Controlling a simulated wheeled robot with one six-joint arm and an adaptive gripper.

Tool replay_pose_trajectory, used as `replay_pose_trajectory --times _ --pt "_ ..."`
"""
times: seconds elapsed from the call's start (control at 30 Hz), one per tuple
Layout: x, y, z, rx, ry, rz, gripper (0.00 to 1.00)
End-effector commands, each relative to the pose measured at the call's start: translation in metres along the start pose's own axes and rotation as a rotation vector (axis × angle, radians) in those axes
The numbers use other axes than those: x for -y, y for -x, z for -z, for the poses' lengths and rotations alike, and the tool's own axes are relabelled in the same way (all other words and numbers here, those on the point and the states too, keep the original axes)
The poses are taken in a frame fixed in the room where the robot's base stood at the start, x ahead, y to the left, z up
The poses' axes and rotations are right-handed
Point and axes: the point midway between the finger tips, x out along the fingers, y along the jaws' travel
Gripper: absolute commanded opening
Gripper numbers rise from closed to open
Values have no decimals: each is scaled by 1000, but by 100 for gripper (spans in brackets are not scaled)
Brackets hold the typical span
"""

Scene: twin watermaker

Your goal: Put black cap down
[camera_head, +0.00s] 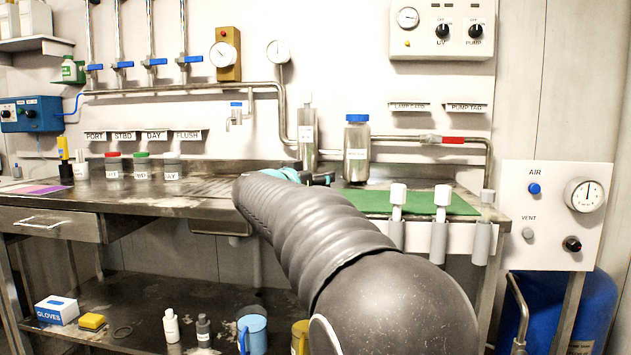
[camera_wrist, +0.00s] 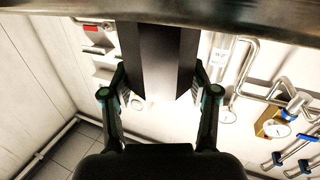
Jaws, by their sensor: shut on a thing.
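My gripper (camera_wrist: 158,88) is shut on a dark block-like thing in the wrist view, which I take to be the black cap (camera_wrist: 156,52). It sits between the two fingers and looks plain and dark, with a lighter middle face. In the head view my gripper (camera_head: 305,177) shows only as teal and black parts low over the bench, near the foot of a tall steel bottle (camera_head: 307,135). My own arm hides most of it there, and I cannot make out the cap. Whether the cap touches the bench is not clear.
A green mat (camera_head: 415,203) lies to the right on the steel bench (camera_head: 110,190). White-topped grey holders (camera_head: 441,225) line the front edge. Several jars (camera_head: 142,167) stand at the left. The mat's middle looks clear.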

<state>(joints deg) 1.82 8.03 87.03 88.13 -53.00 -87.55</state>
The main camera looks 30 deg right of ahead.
Motion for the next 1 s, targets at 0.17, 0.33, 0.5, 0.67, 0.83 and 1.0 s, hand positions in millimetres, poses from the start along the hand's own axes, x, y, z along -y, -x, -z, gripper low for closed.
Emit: replay_pose_trajectory --times 0.17,0.33,0.5,0.67,0.83,1.0 --pt "0 0 0 0 0 0 20" --pt "0 0 -2 1 0 0 84" --pt "0 0 -2 1 0 0 85" --pt "0 0 -2 0 0 0 85" --pt "1 11 1 0 0 3 85" --pt "1 42 2 0 0 4 85"
